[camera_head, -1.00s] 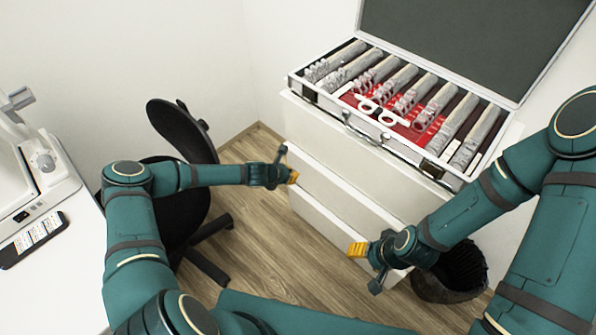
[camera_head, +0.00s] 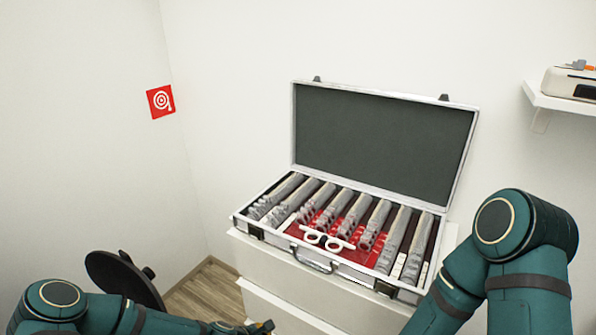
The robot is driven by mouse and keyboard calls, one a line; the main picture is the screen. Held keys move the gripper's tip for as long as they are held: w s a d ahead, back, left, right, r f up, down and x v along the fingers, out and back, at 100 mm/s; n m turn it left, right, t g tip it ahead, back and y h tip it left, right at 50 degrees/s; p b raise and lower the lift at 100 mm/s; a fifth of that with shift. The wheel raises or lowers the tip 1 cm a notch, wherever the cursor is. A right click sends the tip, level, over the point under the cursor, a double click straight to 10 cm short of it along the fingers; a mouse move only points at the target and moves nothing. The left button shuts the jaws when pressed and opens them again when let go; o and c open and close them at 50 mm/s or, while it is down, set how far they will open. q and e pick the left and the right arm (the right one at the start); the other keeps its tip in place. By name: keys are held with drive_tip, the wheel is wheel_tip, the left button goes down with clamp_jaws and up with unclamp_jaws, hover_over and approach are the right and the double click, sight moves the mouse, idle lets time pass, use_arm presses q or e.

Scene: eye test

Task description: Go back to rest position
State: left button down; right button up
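My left arm (camera_head: 60,305) comes in low at the left. A dark part of my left gripper (camera_head: 262,327) shows at the bottom edge, in front of the white drawer cabinet. Its fingertips are cut off, so its opening cannot be told. My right arm (camera_head: 530,245) stands at the lower right, bent at a teal joint. My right gripper is below the picture and out of view.
An open lens case (camera_head: 236,222) with rows of lenses and a white trial frame (camera_head: 327,239) stands on the white cabinet (camera_head: 262,262). A black chair (camera_head: 122,278) is at lower left. A wall shelf (camera_head: 560,103) holds a white device (camera_head: 575,84). A red target sign (camera_head: 160,101) hangs left.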

use_arm(q)
drive_tip(key=s+r+m+g+y, duration=0.1)
drive_tip(key=s+r+m+g, duration=0.1)
drive_tip(key=s+m, duration=0.6)
drive_tip(key=s+r+m+g, duration=0.1)
drive_tip(key=s+r+m, duration=0.3)
drive_tip(key=s+m, duration=0.5)
drive_tip(key=shift+s+a+r+m+g+y, duration=0.2)
drive_tip(key=shift+m+g+y, duration=0.2)
drive_tip(key=shift+m, duration=0.2)
